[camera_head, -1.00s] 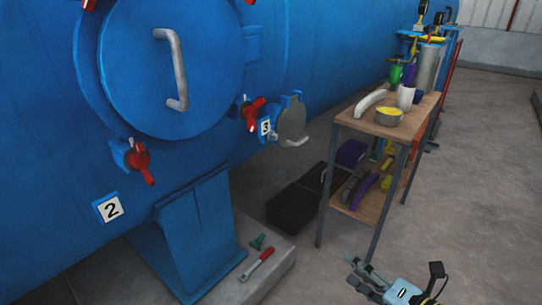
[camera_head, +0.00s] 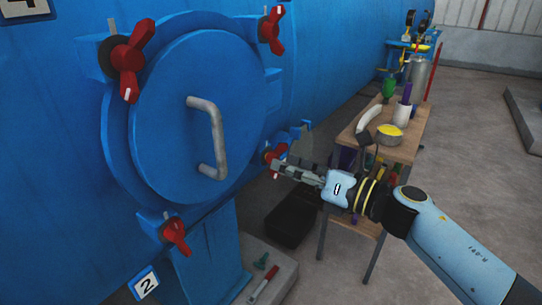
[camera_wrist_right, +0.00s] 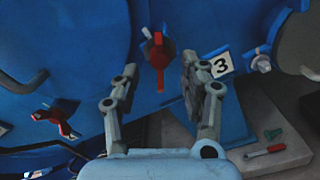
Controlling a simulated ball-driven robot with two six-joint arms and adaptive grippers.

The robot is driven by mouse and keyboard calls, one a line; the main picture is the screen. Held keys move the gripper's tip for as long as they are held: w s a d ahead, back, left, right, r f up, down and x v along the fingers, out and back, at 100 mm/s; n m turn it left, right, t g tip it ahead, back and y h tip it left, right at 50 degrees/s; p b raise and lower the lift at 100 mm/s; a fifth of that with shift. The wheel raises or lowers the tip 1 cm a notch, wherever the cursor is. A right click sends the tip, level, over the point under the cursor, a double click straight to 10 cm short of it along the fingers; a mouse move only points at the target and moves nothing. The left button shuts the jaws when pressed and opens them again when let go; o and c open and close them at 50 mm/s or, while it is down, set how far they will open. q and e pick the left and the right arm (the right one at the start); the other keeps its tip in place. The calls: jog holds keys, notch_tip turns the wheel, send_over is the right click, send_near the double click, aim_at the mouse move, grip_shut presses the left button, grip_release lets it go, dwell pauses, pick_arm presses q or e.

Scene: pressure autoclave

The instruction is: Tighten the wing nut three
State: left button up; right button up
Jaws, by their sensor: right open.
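Wing nut three (camera_head: 274,158) is red and sits on the lower right rim of the round blue door, partly hidden by my gripper. In the right wrist view, the wing nut (camera_wrist_right: 158,58) is ahead of the fingertips, roughly between them, with one wing pointing down. The label 3 (camera_wrist_right: 221,65) is just right of it. My right gripper (camera_head: 280,168) is open and empty; its fingers reach left toward the nut. The right wrist view shows the gripper (camera_wrist_right: 153,82) with its fingers spread apart, and no contact with the nut is visible. My left gripper is not in view.
Other red wing nuts are at the door's upper left (camera_head: 130,58), top right (camera_head: 271,30) and bottom (camera_head: 176,236). A grey handle (camera_head: 212,140) stands out from the door. A wooden-topped table (camera_head: 408,147) with bottles and a bowl stands behind my right arm.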

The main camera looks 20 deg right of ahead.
jog(key=x, duration=0.4)
jog(key=shift+w+a, duration=0.1)
jog(key=shift+a, duration=0.05)
grip_shut()
